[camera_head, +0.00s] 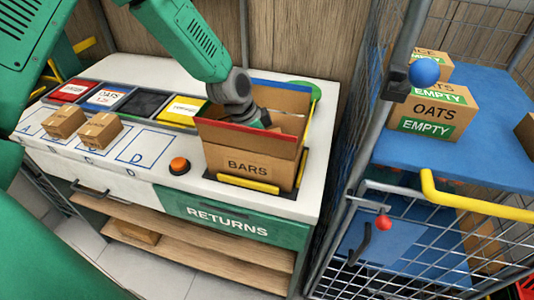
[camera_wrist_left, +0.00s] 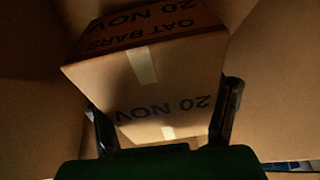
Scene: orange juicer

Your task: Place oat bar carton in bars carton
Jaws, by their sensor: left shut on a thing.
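The open bars carton (camera_head: 248,166), a brown box marked "BARS", stands on the right part of the white counter. My left arm reaches down into it from above, and its gripper is mostly hidden by the carton's walls in the head view. In the left wrist view my left gripper (camera_wrist_left: 163,125) is shut on the oat bar carton (camera_wrist_left: 160,85), a small brown box printed "OAT BARS" and "20 NOV". The bars carton's inner walls (camera_wrist_left: 275,110) surround it. Whether the oat bar carton touches the bottom cannot be told. My right gripper is not in view.
Two small cartons (camera_head: 64,122) (camera_head: 100,131) sit on marked squares at the counter's left. Coloured bins (camera_head: 144,104) line the back. An orange button (camera_head: 179,166) is left of the bars carton. A wire cage (camera_head: 400,235) and a blue shelf with "OATS" boxes (camera_head: 432,109) stand at the right.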

